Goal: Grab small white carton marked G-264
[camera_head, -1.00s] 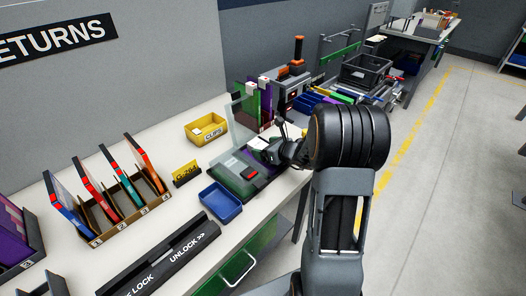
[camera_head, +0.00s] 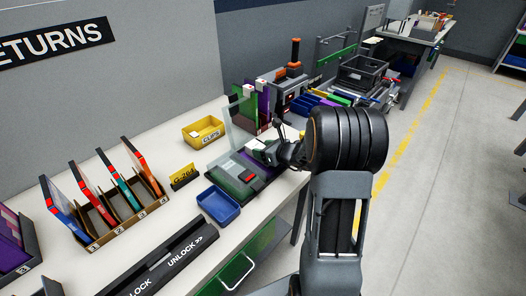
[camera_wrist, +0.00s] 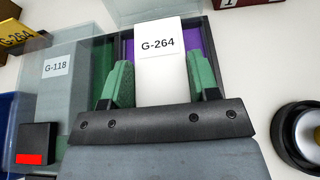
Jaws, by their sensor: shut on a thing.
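The small white carton marked G-264 (camera_wrist: 161,68) stands out between the two green-padded fingers of my gripper (camera_wrist: 160,85) in the wrist view. My gripper is shut on it, with one finger at each side. The carton is at a purple-lined compartment (camera_wrist: 201,51) of a grey case. I cannot tell whether it is lifted off the bottom. In the head view my gripper (camera_head: 270,152) is over the right part of the case (camera_head: 236,180), and a white bit of the carton (camera_head: 258,144) shows there.
A grey box marked G-118 (camera_wrist: 55,95) lies left of the carton under a clear cover. A yellow G-264 sign (camera_head: 183,176), a blue tray (camera_head: 218,205) and a yellow clips bin (camera_head: 204,132) stand nearby. Upright green and purple panels (camera_head: 262,104) stand behind the case.

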